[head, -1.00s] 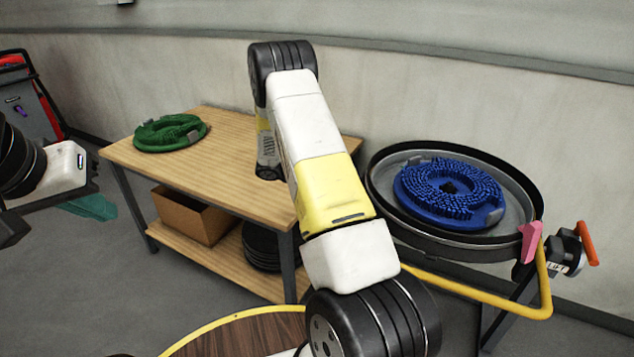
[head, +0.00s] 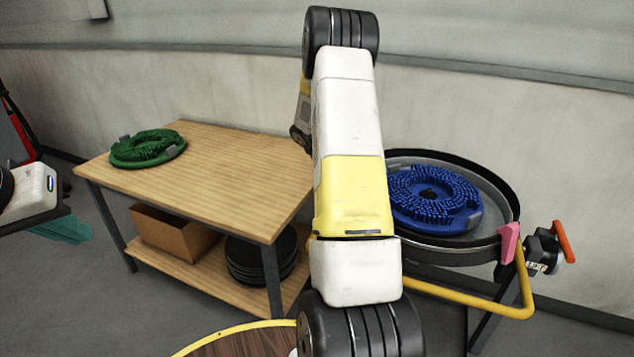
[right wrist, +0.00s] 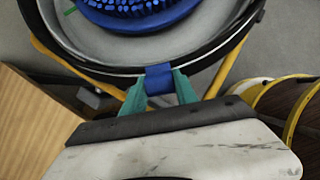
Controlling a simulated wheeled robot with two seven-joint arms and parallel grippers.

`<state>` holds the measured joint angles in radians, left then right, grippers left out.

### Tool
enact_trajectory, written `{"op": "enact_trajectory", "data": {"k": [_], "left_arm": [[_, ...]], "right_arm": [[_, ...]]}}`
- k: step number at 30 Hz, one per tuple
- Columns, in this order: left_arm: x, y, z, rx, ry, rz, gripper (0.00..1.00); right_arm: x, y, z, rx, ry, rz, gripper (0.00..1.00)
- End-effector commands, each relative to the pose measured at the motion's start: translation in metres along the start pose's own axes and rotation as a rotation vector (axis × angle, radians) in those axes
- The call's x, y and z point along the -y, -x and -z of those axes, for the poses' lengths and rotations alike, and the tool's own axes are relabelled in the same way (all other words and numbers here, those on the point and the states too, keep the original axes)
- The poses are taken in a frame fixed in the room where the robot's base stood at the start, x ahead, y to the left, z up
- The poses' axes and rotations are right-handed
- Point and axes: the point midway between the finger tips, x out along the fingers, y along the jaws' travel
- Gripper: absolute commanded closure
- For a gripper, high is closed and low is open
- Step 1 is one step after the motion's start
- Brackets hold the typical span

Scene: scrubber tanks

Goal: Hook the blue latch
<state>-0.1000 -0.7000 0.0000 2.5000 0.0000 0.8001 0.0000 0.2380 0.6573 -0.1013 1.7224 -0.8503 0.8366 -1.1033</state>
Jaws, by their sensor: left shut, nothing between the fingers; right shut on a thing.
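The blue latch (right wrist: 158,79) shows in the right wrist view at the near rim of the round tank (right wrist: 110,75). My right gripper (right wrist: 157,92) is shut on it, with one teal finger on each side. Whether the latch is hooked cannot be told. In the head view, my right arm crosses the middle and hides the latch and my right gripper. The tank (head: 475,258) stands right of the arm, with a blue bristled brush (head: 432,198) inside. My left gripper (head: 66,230) is at the left edge, shut and empty, away from the tank.
A pink latch (head: 510,242) and a yellow bar (head: 470,301) are on the tank's right side, near an orange-handled valve (head: 563,241). A wooden table (head: 225,170) holds a green brush (head: 148,148). A cardboard box (head: 172,232) is on its shelf. A yellow-rimmed round wooden top (head: 240,343) is in front.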

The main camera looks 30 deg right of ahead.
Motion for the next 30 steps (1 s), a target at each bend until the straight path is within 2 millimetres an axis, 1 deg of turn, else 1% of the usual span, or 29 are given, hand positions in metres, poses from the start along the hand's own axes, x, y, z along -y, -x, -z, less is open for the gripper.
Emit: {"op": "enact_trajectory", "data": {"k": [1, 3, 15, 16, 19, 27, 30], "left_arm": [[0.0000, 0.0000, 0.0000, 0.000, 0.000, 0.000, 1.00], [0.0000, 0.0000, 0.0000, 0.000, 0.000, 0.000, 1.00], [0.0000, 0.0000, 0.0000, 0.000, 0.000, 0.000, 1.00], [0.0000, 0.0000, 0.0000, 0.000, 0.000, 0.000, 1.00], [0.0000, 0.0000, 0.0000, 0.000, 0.000, 0.000, 1.00], [0.0000, 0.0000, 0.0000, 0.000, 0.000, 0.000, 1.00], [0.0000, 0.0000, 0.0000, 0.000, 0.000, 0.000, 1.00]], "right_arm": [[-0.0015, -0.0006, -0.0035, 0.005, 0.001, -0.004, 1.00], [-0.0014, -0.0011, -0.0044, 0.005, 0.001, -0.004, 1.00], [-0.0012, -0.0015, -0.0059, 0.008, 0.000, -0.003, 1.00], [-0.0012, -0.0015, -0.0059, 0.008, 0.000, -0.003, 0.64], [-0.0008, -0.0015, -0.0055, 0.007, 0.000, -0.002, 0.44], [-0.0002, -0.0016, -0.0040, 0.005, 0.000, 0.000, 0.44], [-0.0006, 0.0021, -0.0038, 0.005, 0.000, -0.001, 0.44]]}}
